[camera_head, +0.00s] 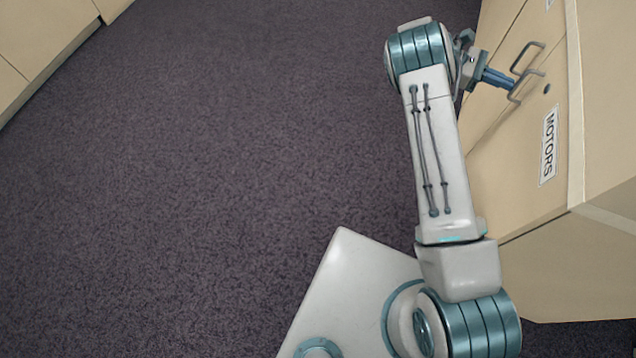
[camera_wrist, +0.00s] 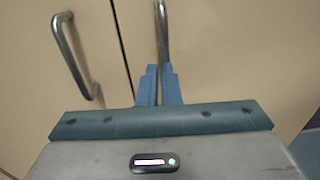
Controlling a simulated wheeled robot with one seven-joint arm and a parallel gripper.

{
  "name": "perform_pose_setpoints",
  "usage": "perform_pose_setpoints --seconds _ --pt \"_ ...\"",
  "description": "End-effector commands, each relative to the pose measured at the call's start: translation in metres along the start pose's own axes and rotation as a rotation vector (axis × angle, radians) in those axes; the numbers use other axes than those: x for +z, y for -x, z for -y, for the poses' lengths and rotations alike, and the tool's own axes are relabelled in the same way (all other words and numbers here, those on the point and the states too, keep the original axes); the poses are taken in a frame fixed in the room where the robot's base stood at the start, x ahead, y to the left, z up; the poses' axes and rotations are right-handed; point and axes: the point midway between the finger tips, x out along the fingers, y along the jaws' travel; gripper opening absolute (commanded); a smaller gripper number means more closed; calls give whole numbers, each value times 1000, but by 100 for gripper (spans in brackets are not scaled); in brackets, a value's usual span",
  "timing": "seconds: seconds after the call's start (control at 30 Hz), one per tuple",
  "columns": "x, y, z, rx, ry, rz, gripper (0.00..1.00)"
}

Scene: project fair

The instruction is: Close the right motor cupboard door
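The motor cupboard (camera_head: 610,90) stands at the right of the head view. Its right door (camera_head: 520,170) carries the MOTORS label (camera_head: 549,146) and looks nearly flush with the front; a small opening cannot be ruled out. My gripper (camera_head: 512,84) is at the right door's handle (camera_head: 527,86). In the wrist view its blue fingers (camera_wrist: 159,70) are close together around the lower part of that handle (camera_wrist: 162,30). The exact contact is partly hidden. The left door's handle (camera_wrist: 75,55) is apart from the fingers, to their left. A dark seam runs between the handles.
Dark carpet (camera_head: 220,170) lies open across the middle and left. Another beige cabinet (camera_head: 40,40) stands at the upper left. My base and arm are close beside the cupboard front. The cupboard's near lower corner (camera_head: 570,212) is right of my arm.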

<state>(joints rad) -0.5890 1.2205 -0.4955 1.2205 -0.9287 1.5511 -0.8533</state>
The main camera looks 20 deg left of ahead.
Motion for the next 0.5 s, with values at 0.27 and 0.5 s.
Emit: perform_pose_setpoints --seconds 0.27,0.5 --pt "3 -16 -1 -18 -2 6 0" --pt "1 4 -3 -20 -4 10 0"
